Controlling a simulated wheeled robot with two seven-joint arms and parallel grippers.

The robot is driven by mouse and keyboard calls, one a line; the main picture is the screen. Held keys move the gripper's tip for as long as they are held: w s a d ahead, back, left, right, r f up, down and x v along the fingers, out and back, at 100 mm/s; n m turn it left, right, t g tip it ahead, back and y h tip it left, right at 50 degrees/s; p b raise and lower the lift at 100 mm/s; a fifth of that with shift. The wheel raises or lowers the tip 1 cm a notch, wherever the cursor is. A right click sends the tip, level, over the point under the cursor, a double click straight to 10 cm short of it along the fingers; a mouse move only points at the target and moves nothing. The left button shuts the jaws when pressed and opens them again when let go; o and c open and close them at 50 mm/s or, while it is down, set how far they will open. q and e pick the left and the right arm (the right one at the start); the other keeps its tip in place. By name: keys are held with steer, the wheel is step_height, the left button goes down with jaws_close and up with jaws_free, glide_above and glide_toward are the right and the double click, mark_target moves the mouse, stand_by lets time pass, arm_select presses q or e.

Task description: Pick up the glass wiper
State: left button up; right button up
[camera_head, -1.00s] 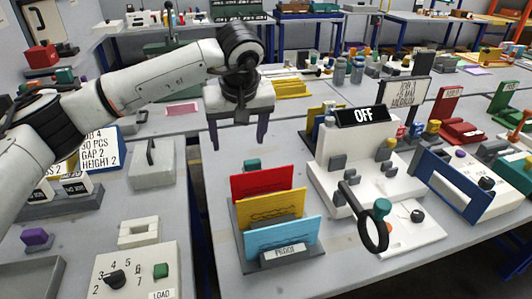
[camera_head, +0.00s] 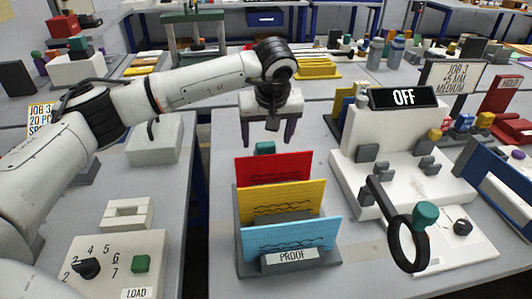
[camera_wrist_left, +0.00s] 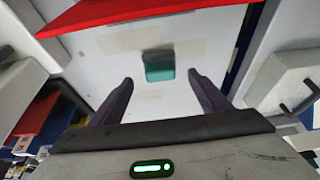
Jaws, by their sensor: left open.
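A small teal block (camera_head: 264,148), which I take to be the glass wiper, sits on the grey table just behind the red card; the card partly hides it in the head view. In the left wrist view the teal block (camera_wrist_left: 158,66) lies on the pale tabletop, ahead of and between the fingers. My left gripper (camera_head: 273,143) points down above and behind the red card, close to the block. Its jaws are open and empty, and a gap shows between the fingertips (camera_wrist_left: 160,82) and the block. My right gripper is out of view.
A rack holds a red card (camera_head: 272,168), a yellow card (camera_head: 282,199) and a blue card (camera_head: 291,236) in front of the block. The white plotter machine with an OFF display (camera_head: 404,97) stands to the right. A black ring handle (camera_head: 410,262) juts forward.

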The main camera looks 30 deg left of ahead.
mark_target(266, 144)
arm_select(q)
steer(key=x, duration=0.4)
steer(key=shift+a+f, duration=0.1)
steer(key=shift+f, duration=0.15)
steer(key=shift+c, duration=0.4)
steer(key=c, duration=1.1)
steer(key=shift+o, duration=0.2)
steer(key=shift+r, duration=0.15)
step_height(266, 144, up, 10)
steer(key=shift+f, duration=0.1)
